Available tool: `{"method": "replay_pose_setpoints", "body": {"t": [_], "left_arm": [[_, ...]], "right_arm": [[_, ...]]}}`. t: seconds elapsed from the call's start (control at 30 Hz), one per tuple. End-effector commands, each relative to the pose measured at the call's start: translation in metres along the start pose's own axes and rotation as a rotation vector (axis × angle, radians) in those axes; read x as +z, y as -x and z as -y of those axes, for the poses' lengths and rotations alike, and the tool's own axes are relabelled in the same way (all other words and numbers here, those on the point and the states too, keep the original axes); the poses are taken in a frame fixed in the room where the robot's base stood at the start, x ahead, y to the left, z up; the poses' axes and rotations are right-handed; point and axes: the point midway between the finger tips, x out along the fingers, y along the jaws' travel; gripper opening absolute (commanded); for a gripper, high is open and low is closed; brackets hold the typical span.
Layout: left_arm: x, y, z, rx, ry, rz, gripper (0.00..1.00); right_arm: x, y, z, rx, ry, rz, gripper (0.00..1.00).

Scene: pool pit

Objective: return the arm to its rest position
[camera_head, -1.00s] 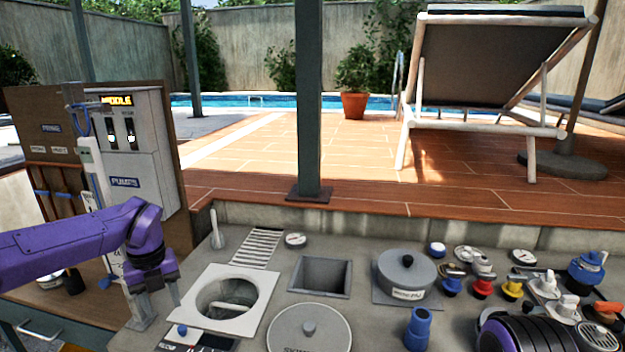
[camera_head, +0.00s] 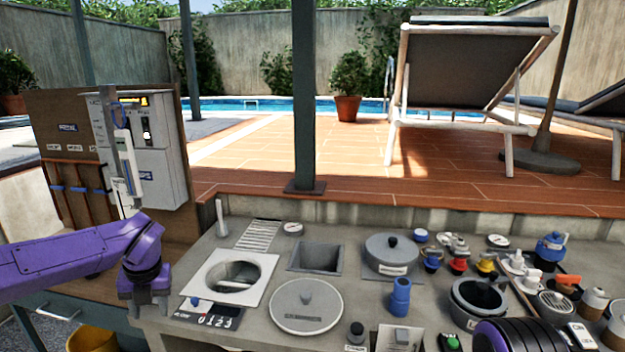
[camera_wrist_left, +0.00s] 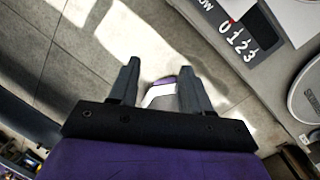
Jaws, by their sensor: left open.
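My purple left arm comes in from the left in the head view. Its left gripper (camera_head: 150,308) points down at the left front edge of the grey worktop (camera_head: 255,338). In the left wrist view the two fingers of the left gripper (camera_wrist_left: 157,88) stand apart with nothing between them; tiled floor shows below. A purple and white part shows beyond the fingers, and I cannot tell what it is. The right gripper is not in view.
The worktop holds a square white skimmer frame (camera_head: 228,278), a round lid (camera_head: 308,308), a lidded pot (camera_head: 392,250), a blue cup (camera_head: 401,296) and several small valves. A control box (camera_head: 158,150) stands behind my left arm. A yellow bucket (camera_head: 92,340) is below at left.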

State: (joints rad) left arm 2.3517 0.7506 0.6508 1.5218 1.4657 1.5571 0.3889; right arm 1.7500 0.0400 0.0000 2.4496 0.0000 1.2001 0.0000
Motion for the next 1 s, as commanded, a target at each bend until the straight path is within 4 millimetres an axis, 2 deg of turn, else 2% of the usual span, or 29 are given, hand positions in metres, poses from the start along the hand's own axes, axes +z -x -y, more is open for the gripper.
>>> {"method": "replay_pose_setpoints", "body": {"t": [0.17,0.27,0.37,0.43,0.47,0.57,0.6,0.67,0.7,0.8,0.83,0.9,1.0], "left_arm": [[-0.003,-0.028,-0.004,0.172,-0.270,0.111,0.48],[-0.011,-0.054,-0.002,0.308,-0.511,0.167,0.48],[-0.029,-0.090,0.004,0.455,-0.826,0.210,0.48],[-0.053,-0.121,0.014,0.554,-1.113,0.229,0.48],[-0.066,-0.136,0.018,0.591,-1.248,0.232,0.48],[-0.127,-0.186,0.030,0.661,-1.723,0.230,0.48],[-0.158,-0.205,0.033,0.660,-1.916,0.223,0.48],[-0.207,-0.229,0.032,0.630,-2.180,0.206,0.48],[-0.240,-0.241,0.028,0.593,-2.337,0.193,0.48],[-0.316,-0.262,0.009,0.468,-2.640,0.144,0.48],[-0.334,-0.265,0.001,0.430,-2.703,0.123,0.48],[-0.367,-0.271,-0.017,0.360,-2.806,0.066,0.48],[-0.393,-0.278,-0.034,0.308,-2.879,-0.011,0.48]], "right_arm": [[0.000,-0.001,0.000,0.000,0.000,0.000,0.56],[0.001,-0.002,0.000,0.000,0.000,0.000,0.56],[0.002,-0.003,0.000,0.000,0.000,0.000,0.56],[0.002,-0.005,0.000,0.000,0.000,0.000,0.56],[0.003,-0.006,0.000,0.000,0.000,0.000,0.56],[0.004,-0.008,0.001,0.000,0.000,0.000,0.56],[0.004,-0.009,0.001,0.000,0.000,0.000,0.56],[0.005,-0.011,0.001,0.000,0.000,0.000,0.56],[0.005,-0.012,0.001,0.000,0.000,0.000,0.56],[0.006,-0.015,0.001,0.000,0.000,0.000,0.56],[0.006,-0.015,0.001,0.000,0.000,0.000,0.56],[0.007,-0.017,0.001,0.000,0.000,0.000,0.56],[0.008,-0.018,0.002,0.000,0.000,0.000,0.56]]}}
